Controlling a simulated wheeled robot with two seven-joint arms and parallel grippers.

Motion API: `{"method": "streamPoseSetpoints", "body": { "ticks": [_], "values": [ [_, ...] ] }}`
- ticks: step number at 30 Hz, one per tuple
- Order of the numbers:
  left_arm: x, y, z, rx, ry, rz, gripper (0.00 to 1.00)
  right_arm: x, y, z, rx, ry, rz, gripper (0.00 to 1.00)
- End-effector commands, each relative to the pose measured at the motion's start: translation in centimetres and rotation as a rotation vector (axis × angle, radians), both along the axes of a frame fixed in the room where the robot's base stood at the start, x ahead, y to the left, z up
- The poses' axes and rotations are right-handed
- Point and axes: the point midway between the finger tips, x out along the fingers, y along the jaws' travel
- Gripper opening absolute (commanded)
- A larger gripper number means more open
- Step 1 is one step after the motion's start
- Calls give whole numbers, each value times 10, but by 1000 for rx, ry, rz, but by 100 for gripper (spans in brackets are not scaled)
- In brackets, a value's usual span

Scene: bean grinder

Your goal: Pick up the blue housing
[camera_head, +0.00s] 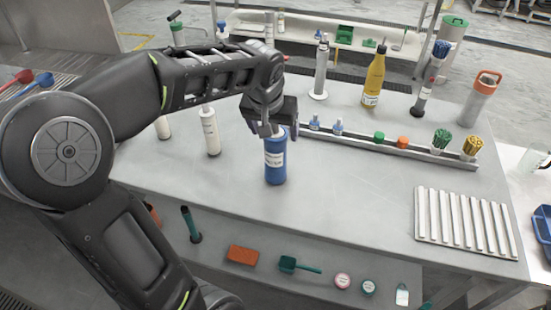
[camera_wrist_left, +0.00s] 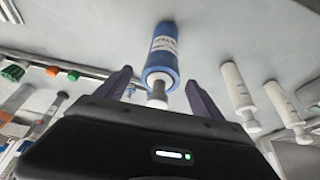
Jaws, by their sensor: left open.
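The blue housing (camera_head: 275,162) stands upright on the grey table, a blue cylinder with a white label and a grey neck on top. My left gripper (camera_head: 268,128) is at its top, pointing down, with its fingers partly hidden by the wrist. In the left wrist view the blue housing (camera_wrist_left: 163,55) lies between the two open fingers of the left gripper (camera_wrist_left: 160,85), with a gap on each side. My right gripper is not in view.
White cylinders (camera_head: 210,132) stand left of the housing. A rail (camera_head: 390,148) with small bottles and caps runs behind and to the right. A yellow bottle (camera_head: 374,78) stands farther back. A ribbed white tray (camera_head: 465,222) lies at right. The table in front is clear.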

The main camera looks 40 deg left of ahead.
Motion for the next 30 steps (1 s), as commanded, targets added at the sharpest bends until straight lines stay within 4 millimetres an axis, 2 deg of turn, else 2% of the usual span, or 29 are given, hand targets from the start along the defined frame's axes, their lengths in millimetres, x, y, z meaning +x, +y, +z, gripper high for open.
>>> {"method": "streamPoseSetpoints", "body": {
  "ticks": [5,10,14,30],
  "values": [
    [3,3,-11,0,4,1,77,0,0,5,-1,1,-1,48],
    [12,7,-35,-1,5,0,77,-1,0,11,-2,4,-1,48],
    [17,9,-47,1,2,-1,77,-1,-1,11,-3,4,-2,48],
    [18,9,-48,0,0,0,77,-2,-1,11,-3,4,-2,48]
  ]
}}
